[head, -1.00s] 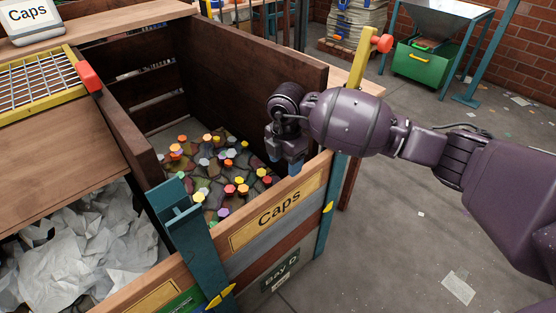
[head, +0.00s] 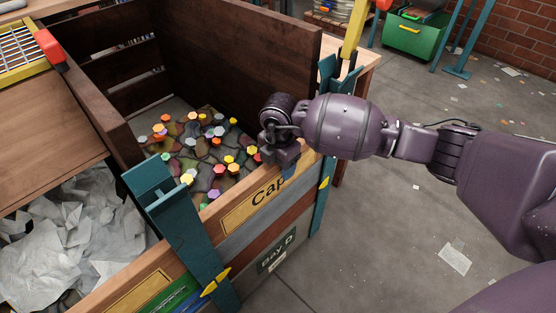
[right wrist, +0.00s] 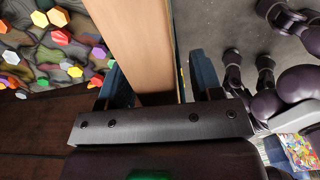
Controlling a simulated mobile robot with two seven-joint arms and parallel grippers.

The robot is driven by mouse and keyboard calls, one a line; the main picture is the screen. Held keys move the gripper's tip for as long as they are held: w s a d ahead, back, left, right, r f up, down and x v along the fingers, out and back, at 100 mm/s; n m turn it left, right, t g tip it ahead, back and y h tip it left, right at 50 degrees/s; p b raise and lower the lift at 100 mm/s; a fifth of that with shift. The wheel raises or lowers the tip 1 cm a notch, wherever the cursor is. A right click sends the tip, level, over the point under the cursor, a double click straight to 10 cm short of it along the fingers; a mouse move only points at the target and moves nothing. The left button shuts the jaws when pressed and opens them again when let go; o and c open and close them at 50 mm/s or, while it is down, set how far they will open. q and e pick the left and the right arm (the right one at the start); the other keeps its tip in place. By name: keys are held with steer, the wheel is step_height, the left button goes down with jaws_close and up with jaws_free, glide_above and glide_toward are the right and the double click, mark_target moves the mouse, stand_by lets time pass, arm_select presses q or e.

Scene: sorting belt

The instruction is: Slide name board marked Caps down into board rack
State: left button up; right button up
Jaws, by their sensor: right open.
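The wooden name board (head: 237,217) stands across the front of the crate, its yellow label reading "Cap" with the last letter hidden behind my gripper. Its ends meet the left teal rack post (head: 185,222) and the right teal rack post (head: 322,195), above a grey and a reddish board. My right gripper (head: 284,168) is open at the board's top edge, towards the right end. In the right wrist view the board (right wrist: 140,42) runs between the two spread fingers (right wrist: 158,85); contact cannot be told. My left gripper is out of view.
Colourful caps (head: 220,167) lie inside the brown crate (head: 240,50). White crumpled paper (head: 75,235) fills the bay at left. A yellow bar (head: 352,30) rises behind the right post. The floor at right is mostly open.

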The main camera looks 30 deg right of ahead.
steer(key=shift+c, duration=1.2)
jaws_close()
steer(key=shift+c, duration=2)
jaws_free()
steer(key=c, duration=0.5)
jaws_close()
